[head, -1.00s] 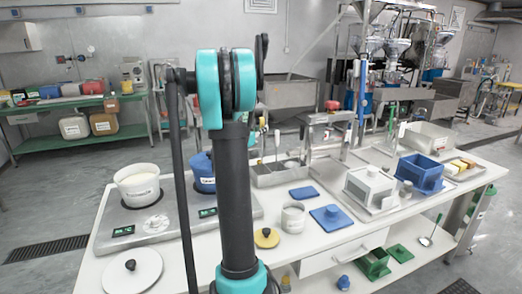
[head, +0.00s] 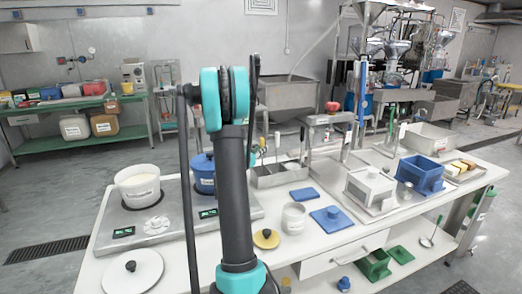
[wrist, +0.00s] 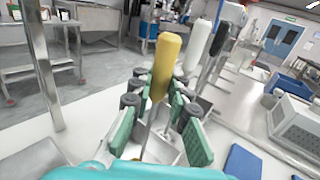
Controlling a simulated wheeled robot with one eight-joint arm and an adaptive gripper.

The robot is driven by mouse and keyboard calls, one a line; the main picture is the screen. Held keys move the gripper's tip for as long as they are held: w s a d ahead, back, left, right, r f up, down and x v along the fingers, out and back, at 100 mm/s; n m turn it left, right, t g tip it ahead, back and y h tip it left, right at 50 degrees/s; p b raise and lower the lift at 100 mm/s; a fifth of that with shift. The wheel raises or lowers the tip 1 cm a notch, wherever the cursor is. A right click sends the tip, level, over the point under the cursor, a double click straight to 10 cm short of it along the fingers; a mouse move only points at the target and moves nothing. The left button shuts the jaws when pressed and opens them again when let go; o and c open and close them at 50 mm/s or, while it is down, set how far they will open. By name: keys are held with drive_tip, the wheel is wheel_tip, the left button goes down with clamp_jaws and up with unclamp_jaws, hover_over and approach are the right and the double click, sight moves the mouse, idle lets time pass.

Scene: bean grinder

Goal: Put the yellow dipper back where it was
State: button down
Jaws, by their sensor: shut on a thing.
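The yellow dipper (wrist: 165,65) has an upright, slightly tilted yellow handle above a thin metal stem in the wrist view. My gripper (wrist: 158,105) is shut on it, with green pads on either side of the handle's lower part. The dipper's lower end is hidden by my gripper. The metal holder with compartments (head: 285,174) stands at the back of the table, right of my arm. Metal walls show below my gripper in the wrist view; I cannot tell whether the dipper's end is inside. In the head view my arm mostly hides the gripper and dipper.
A white handle (wrist: 197,45) and a black handle (wrist: 220,37) stand upright close to the yellow one. A metal post (wrist: 42,65) rises at left.

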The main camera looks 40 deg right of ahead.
drive_tip(key=shift+f, duration=0.1)
drive_tip(key=c, duration=1.5)
unclamp_jaws()
drive_tip(key=shift+o, duration=0.2)
drive_tip(key=v, duration=1.2)
